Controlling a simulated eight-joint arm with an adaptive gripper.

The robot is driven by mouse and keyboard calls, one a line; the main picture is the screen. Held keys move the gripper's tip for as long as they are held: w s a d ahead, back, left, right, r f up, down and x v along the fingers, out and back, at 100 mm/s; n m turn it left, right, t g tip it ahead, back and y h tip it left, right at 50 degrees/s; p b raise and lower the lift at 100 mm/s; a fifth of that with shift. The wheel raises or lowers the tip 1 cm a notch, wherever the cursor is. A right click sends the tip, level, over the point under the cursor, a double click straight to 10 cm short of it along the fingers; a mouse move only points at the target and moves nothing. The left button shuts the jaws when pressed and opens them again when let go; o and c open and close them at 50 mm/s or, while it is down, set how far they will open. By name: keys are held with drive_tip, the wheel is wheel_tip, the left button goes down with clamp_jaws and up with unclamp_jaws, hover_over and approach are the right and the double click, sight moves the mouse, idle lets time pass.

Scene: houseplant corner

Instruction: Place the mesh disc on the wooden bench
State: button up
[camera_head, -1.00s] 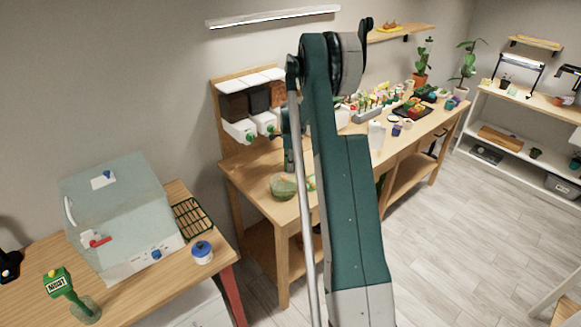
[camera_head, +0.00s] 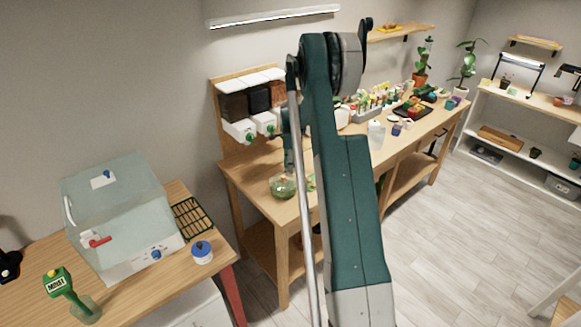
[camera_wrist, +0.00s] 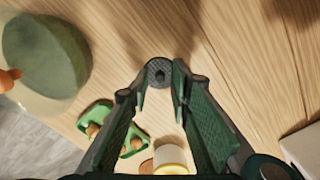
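The small dark round mesh disc (camera_wrist: 159,73) has a hole in its middle. In the wrist view it sits right between the fingertips of my gripper (camera_wrist: 160,80), which seem closed against its two sides. Wood grain of the wooden bench (camera_wrist: 235,60) shows behind it, and the gap between disc and wood is hard to judge. In the head view my arm hides the disc and most of the gripper, which is over the near left end of the bench (camera_head: 252,182), close to a glass bowl (camera_head: 283,187).
In the wrist view the bowl with green contents (camera_wrist: 45,55) is at upper left. A green tray (camera_wrist: 112,128) and a yellow-white jar (camera_wrist: 171,157) stand below the fingers. A pale box edge (camera_wrist: 303,148) is at right. Bare wood lies above and right of the disc.

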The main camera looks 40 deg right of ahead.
wheel_tip(320, 180, up, 12)
drive_tip(key=shift+r, duration=0.15)
idle(0.6)
drive_tip(key=shift+a, duration=0.1)
idle(0.4)
drive_tip(key=s+a+r+n+t, duration=0.1)
drive_tip(key=s+a+r+n, duration=0.35)
drive_tip(key=a+r, duration=0.4)
drive_tip(key=s+a+r+n+t+h, duration=0.1)
drive_tip(key=s+a+r+n, duration=0.4)
drive_tip(key=a, duration=0.6)
drive_tip(key=s+a+r+n+t, duration=0.1)
drive_tip(key=s+a+r+n, duration=0.3)
drive_tip(key=a+r, duration=0.5)
drive_tip(key=s+a+f+n+t, duration=0.2)
drive_tip(key=s+a+n, duration=0.4)
drive_tip(key=s+a, duration=0.4)
drive_tip(key=s+a+f+n+t+y, duration=0.1)
drive_tip(key=s+a+f+n+t, duration=0.1)
drive_tip(key=s+a+n, duration=0.4)
drive_tip(key=s+a, duration=0.5)
drive_tip(key=s, duration=0.6)
drive_tip(key=shift+s+a+f, duration=0.1)
idle(0.6)
